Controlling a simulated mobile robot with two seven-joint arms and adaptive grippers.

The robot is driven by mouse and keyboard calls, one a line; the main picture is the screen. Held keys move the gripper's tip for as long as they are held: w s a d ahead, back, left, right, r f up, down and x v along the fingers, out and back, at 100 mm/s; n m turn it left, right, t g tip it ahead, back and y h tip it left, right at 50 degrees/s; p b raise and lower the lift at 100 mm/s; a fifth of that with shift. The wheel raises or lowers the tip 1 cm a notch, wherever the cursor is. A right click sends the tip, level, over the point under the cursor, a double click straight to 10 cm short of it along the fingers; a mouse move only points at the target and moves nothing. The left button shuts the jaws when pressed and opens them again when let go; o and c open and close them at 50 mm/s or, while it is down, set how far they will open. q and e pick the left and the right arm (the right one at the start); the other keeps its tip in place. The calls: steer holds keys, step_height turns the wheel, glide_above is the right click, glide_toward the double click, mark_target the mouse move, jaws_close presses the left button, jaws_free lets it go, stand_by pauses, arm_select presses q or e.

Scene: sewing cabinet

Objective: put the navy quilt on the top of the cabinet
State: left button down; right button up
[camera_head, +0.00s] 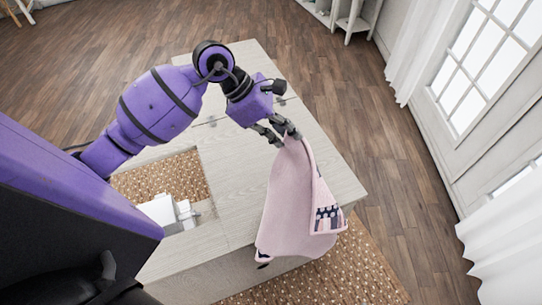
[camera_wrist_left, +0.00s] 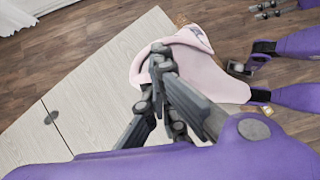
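The quilt (camera_head: 281,205) shows mostly a pale pink side, with a navy patterned part (camera_head: 328,218) at a turned-over lower corner. It hangs in folds from my left gripper (camera_head: 284,136), which is shut on its upper edge. The quilt hangs over the right end of the pale wooden cabinet (camera_head: 236,213), its lower part reaching past the front edge. In the left wrist view the pink cloth (camera_wrist_left: 207,75) bunches at the fingertips (camera_wrist_left: 160,55). My right gripper is outside the head view; dark and purple parts at the left wrist view's right edge may belong to it.
A white sewing machine (camera_head: 170,212) sits in the cabinet's opening at the left. The cabinet top behind my gripper is bare. A brown patterned rug (camera_head: 345,272) lies below the front. White curtains (camera_head: 500,245) and a window are at the right.

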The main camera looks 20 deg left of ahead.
arm_select(q)
steer(key=w+a+r+m+g, duration=0.1)
steer(key=w+a+r, duration=0.2)
steer(key=r, duration=0.6)
steer(key=w+a+r+m+h+b, duration=0.1)
steer(key=w+a+r, duration=0.15)
steer(key=r, duration=0.65)
steer(key=w+a+r+m+g, duration=0.1)
steer(key=w+a+r, duration=0.25)
steer(key=r, duration=0.65)
step_height(320, 180, down, 10)
steer(key=b, duration=0.3)
steer(key=shift+s+a+r, duration=0.15)
steer(key=shift+s+a, duration=0.05)
steer(key=shift+s, duration=0.2)
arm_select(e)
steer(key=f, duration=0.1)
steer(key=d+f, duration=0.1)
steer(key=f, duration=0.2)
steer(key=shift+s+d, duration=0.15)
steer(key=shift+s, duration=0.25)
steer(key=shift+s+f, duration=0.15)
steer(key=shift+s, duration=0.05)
